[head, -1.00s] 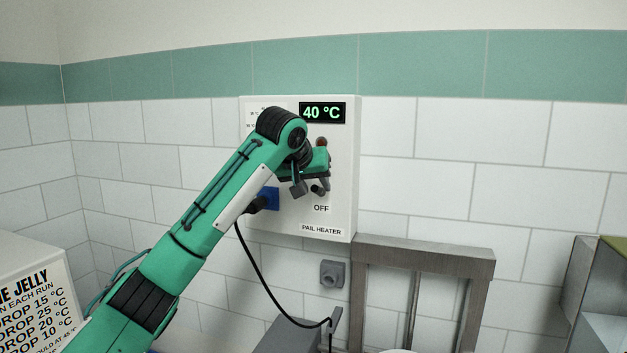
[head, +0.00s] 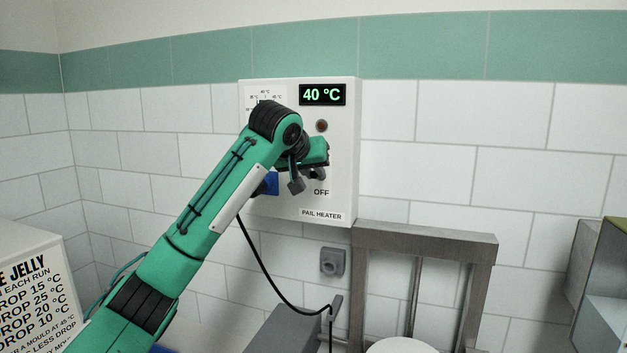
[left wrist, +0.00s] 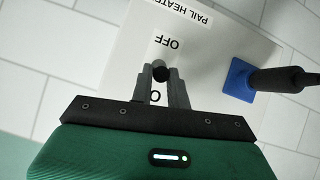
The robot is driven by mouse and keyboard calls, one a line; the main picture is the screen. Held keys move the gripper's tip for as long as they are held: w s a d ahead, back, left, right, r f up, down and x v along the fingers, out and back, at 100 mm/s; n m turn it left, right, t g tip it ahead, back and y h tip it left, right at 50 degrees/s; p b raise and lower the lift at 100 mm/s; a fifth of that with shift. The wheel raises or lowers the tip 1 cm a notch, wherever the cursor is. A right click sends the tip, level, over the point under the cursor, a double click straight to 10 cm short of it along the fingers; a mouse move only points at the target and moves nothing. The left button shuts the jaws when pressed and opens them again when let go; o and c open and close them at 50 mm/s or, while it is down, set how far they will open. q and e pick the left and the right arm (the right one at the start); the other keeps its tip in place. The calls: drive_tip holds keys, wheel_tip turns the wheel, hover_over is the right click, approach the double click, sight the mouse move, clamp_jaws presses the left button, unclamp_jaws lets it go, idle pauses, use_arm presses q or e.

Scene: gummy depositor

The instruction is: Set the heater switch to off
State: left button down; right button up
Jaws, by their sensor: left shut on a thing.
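The white pail heater box (head: 346,150) hangs on the tiled wall, with an "OFF" label (head: 321,192) low on its front. My left gripper (head: 317,173) is at the heater switch and covers most of it in the head view. In the left wrist view, which sees the box upside down, the gripper (left wrist: 162,76) is shut on the dark round switch knob (left wrist: 160,71). The knob sits between the "OFF" label (left wrist: 167,43) and a partly hidden label starting with "O". Which way the lever tilts is unclear. My right gripper is out of view.
The box's display (head: 323,95) reads 40 °C, with a dark red lamp (head: 321,126) below it. A blue socket with a black plug (left wrist: 238,79) sits beside the switch; its cable hangs down. A metal frame (head: 425,240) stands below right.

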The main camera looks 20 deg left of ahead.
use_arm(q)
drive_tip(key=shift+s+f+m+t+h+b, duration=0.1)
drive_tip(key=shift+f+t+b, duration=0.95)
drive_tip(key=shift+b, duration=1.45)
drive_tip(key=shift+f+m+t+h+b, duration=0.1)
drive_tip(key=shift+f+t+b, duration=0.35)
drive_tip(key=shift+t+b, duration=1.65)
drive_tip(key=shift+s+f+m+t+h+b, duration=0.1)
drive_tip(key=shift+f+t+b, duration=0.75)
drive_tip(key=shift+b, duration=2)
drive_tip(key=shift+r, duration=0.1)
drive_tip(key=c, duration=1.3)
unclamp_jaws()
drive_tip(key=shift+c, duration=0.2)
drive_tip(key=s+a+f+b, duration=0.1)
drive_tip(key=s+b, duration=0.3)
drive_tip(key=s, duration=0.9)
drive_tip(key=shift+s+a+f+b, duration=0.2)
drive_tip(key=shift+s+f+b, duration=0.1)
drive_tip(key=shift+b, duration=0.1)
